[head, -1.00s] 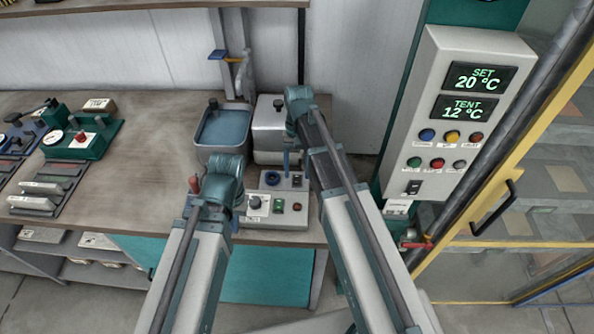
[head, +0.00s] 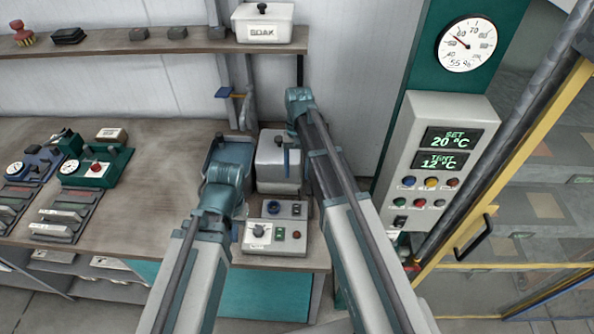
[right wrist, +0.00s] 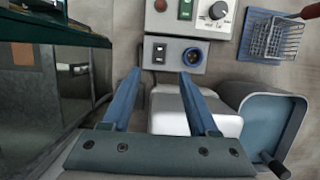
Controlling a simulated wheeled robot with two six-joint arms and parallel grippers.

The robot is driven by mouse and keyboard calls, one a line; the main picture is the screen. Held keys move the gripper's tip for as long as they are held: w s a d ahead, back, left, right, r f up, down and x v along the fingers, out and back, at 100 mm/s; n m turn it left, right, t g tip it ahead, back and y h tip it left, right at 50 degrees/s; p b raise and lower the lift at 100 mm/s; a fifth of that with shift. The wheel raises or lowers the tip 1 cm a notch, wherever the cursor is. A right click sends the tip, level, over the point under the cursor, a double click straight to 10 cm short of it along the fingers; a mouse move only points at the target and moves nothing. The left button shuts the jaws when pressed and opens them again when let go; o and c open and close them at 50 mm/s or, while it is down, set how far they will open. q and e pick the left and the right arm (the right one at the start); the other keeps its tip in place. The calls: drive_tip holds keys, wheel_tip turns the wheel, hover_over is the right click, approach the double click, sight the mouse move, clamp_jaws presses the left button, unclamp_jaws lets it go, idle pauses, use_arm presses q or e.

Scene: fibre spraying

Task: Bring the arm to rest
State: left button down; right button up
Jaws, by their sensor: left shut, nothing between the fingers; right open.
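My left arm reaches in from the lower left in the head view. Its teal wrist covers part of the grey-blue basin. Only a small blue part of my left gripper (head: 236,232) shows beside the wrist; its fingertips are hidden. My right arm reaches over the bench, and one blue finger of my right gripper (head: 286,155) hangs in front of the white lidded box (head: 278,172). In the right wrist view my right gripper (right wrist: 160,76) is open, its two blue fingers wide apart with nothing held between them.
A grey control box (head: 275,240) with knob and buttons sits at the bench front. The basin (right wrist: 268,110) stands beside the white box. A wire basket (right wrist: 272,38) lies on a blue mat. A wall panel (head: 440,160) and a yellow-framed glass cabinet (head: 540,200) are at right.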

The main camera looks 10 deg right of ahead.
drive_tip(key=s+a+f+n+t+b, duration=0.1)
drive_tip(key=s+a+f+n+b, duration=0.1)
drive_tip(key=s, duration=0.3)
drive_tip(key=s+a+f+n+t+h+b, duration=0.1)
drive_tip(key=s+a+f+n+b, duration=0.1)
drive_tip(key=s+a, duration=0.2)
drive_tip(key=s+a+f+n+t+h+b, duration=0.1)
drive_tip(key=s+a+f+n+b, duration=0.1)
drive_tip(key=s, duration=0.6)
drive_tip(key=shift+s+a+f+n, duration=0.1)
drive_tip(key=shift+a+f+n, duration=0.35)
drive_tip(key=shift+a+n, duration=0.1)
drive_tip(key=shift+r, duration=0.1)
